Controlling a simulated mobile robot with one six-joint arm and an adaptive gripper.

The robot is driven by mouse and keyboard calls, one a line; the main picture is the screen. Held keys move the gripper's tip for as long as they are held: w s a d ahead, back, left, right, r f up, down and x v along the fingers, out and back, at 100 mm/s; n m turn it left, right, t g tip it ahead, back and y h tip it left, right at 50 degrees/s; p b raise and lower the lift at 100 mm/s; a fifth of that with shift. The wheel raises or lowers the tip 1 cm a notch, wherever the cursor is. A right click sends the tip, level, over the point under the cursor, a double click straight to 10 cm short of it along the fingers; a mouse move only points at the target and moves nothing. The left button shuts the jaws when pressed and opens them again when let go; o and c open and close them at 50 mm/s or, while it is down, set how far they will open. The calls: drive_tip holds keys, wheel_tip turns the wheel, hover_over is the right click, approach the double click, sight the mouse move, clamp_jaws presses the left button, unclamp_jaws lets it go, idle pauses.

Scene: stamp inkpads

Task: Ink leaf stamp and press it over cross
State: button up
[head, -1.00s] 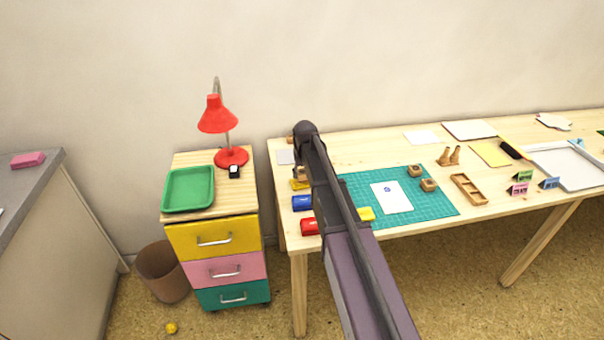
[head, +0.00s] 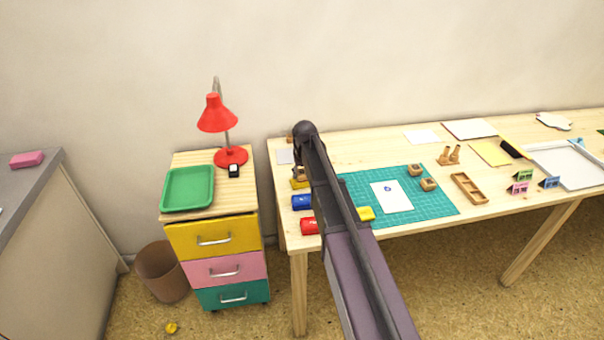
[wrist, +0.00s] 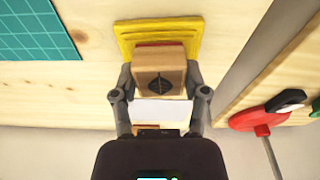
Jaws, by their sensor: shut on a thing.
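My gripper (wrist: 160,98) is shut on a wooden block stamp with a dark leaf mark on its top, the leaf stamp (wrist: 160,80). A red layer shows at the stamp's far edge. The stamp is over the near part of the yellow inkpad (wrist: 158,31); I cannot tell whether they touch. In the head view the yellow inkpad (head: 299,184) is at the table's left end, partly hidden by my arm. A white card (head: 397,203) with a small blue mark (head: 388,189) lies on the green mat; I cannot make out a cross.
Blue (head: 302,202) and red (head: 309,226) inkpads lie near the yellow one. Two wooden blocks (head: 415,170) (head: 429,185) and a yellow object (head: 366,213) are on the mat (head: 440,208). A wooden tray (head: 468,188) stands to the right. A red lamp (head: 217,115) stands left.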

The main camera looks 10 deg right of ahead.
sight(302, 171)
drive_tip(key=shift+s+f+b, duration=0.1)
drive_tip(key=shift+f+b, duration=0.25)
idle(1.8)
drive_tip(key=shift+r+p, duration=0.75)
drive_tip(key=shift+p, duration=0.05)
idle(0.5)
drive_tip(key=shift+r+p, duration=2.6)
drive_tip(key=shift+o, duration=1.4)
drive_tip(key=shift+c, duration=1.4)
